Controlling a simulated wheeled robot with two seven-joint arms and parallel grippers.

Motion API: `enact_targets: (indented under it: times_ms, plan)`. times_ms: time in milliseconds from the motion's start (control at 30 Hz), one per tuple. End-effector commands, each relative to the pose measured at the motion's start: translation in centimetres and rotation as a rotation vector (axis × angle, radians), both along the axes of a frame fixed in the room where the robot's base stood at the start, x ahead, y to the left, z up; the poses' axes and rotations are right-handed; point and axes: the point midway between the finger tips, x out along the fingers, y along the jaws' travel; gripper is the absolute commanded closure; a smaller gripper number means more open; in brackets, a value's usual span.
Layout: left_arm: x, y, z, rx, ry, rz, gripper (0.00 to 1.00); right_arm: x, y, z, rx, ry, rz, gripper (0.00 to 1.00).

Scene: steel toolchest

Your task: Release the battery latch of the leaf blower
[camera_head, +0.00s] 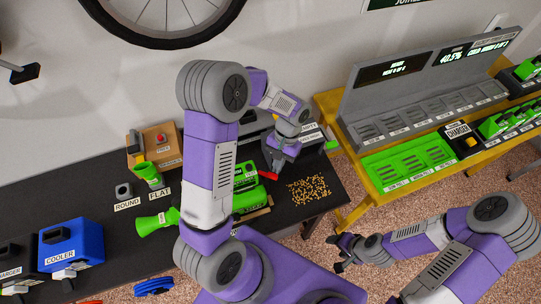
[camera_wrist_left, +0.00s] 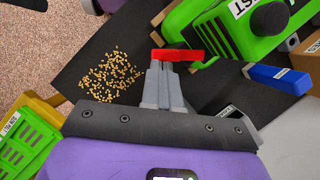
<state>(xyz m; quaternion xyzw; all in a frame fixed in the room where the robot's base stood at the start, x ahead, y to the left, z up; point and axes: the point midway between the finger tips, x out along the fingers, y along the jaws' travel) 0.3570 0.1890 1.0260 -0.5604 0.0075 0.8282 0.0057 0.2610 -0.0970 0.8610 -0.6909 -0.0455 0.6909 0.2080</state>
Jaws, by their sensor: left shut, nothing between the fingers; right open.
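The green leaf blower (camera_head: 247,201) lies on the dark bench, its middle partly hidden behind my left arm. It fills the top right of the left wrist view (camera_wrist_left: 208,28). Its red latch (camera_wrist_left: 178,55) is a flat bar at the blower's end; it also shows in the head view (camera_head: 268,175). My left gripper (camera_wrist_left: 160,66) is shut and empty, its fingertips right at the latch, seemingly touching; exact contact is hard to tell. In the head view the left gripper (camera_head: 274,169) hangs over the bench. My right gripper (camera_head: 341,254) is open and empty, low off the bench's right end.
Yellow pellets (camera_head: 309,189) lie scattered right of the blower. A box with a red button (camera_head: 161,139), a green nozzle (camera_head: 149,174) and a blue cooler (camera_head: 72,244) stand on the left. A yellow bench (camera_head: 351,213) at right holds green trays (camera_head: 410,163) and a charger (camera_head: 462,139).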

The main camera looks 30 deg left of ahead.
Motion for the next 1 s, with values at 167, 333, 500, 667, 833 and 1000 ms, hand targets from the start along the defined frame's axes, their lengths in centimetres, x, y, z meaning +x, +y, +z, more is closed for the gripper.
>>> enact_targets:
  times_ms: [167,333,500,667,833,1000]
  plan:
    - [-0.6,-0.5,0.0,0.0,0.0,-0.148,1.0,0.0,0.0,-0.2,0.0,0.0,0.0,0.4]
    - [-1.1,-0.8,0.0,-0.001,-0.002,-0.286,1.0,0.0,0.0,-0.4,0.0,0.0,0.0,0.4]
    - [-1.7,-1.0,-0.1,-0.002,-0.001,-0.418,1.0,0.0,0.0,-0.6,0.0,0.0,0.0,0.4]
    - [-2.2,-1.1,0.0,-0.002,-0.002,-0.526,1.0,0.0,0.0,-0.7,0.0,0.0,0.0,0.4]
    - [-2.2,-1.1,0.0,-0.003,-0.002,-0.553,1.0,0.0,0.0,-0.7,0.0,0.0,0.0,0.4]
    - [-2.2,-1.0,0.0,-0.003,-0.002,-0.55,1.0,0.0,0.0,-0.7,0.0,0.0,0.0,0.4]
